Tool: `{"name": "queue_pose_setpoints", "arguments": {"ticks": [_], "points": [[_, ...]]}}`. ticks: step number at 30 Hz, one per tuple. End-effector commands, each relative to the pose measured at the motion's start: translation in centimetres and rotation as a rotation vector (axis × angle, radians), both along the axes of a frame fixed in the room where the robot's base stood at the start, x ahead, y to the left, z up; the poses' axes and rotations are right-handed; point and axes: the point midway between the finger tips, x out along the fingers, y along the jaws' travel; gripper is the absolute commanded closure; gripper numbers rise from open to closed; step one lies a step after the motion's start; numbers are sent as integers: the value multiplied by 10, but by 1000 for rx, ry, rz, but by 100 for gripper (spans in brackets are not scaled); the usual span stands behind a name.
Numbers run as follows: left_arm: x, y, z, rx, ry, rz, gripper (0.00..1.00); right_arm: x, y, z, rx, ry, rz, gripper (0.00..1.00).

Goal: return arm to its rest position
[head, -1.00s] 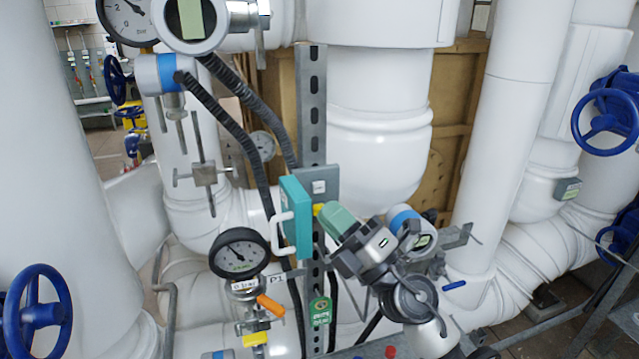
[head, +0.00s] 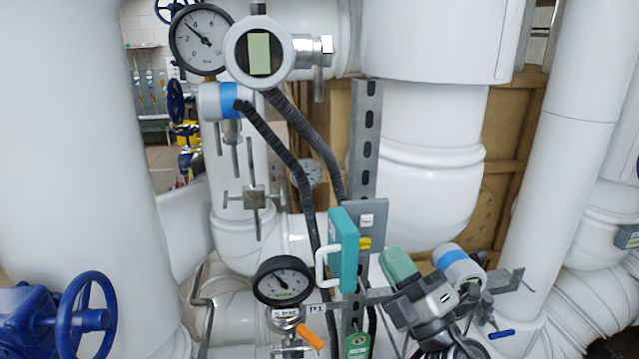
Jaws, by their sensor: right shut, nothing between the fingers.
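My right gripper (head: 397,263) is in the lower right of the head view, with its arm coming up from the bottom edge. Its green-tipped fingers are shut and empty. They point up and left, just right of the teal box (head: 343,250) with the white handle, with a small gap showing between them in the picture. My left gripper is not in view.
The teal box is mounted on a grey slotted upright (head: 365,135). A blue-banded transmitter (head: 461,268) stands close right of my gripper. A black gauge (head: 283,281) and orange-handled valve (head: 309,336) are lower left. Large white pipes (head: 425,140) crowd behind.

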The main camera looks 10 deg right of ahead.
Motion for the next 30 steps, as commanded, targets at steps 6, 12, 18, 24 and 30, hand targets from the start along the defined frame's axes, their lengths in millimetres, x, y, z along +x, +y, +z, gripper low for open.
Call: {"name": "queue_pose_setpoints", "arguments": {"ticks": [6,12,18,24,30], "points": [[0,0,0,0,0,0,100,-18,-61,-76,507,394,-235,100],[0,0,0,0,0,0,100,-75,-85,-190,863,934,-488,100],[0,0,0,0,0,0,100,-148,-71,-261,1006,1385,-637,100],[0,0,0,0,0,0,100,-214,-51,-294,1045,1737,-719,100],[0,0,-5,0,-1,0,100,-236,-39,-335,1036,1906,-752,100]]}}
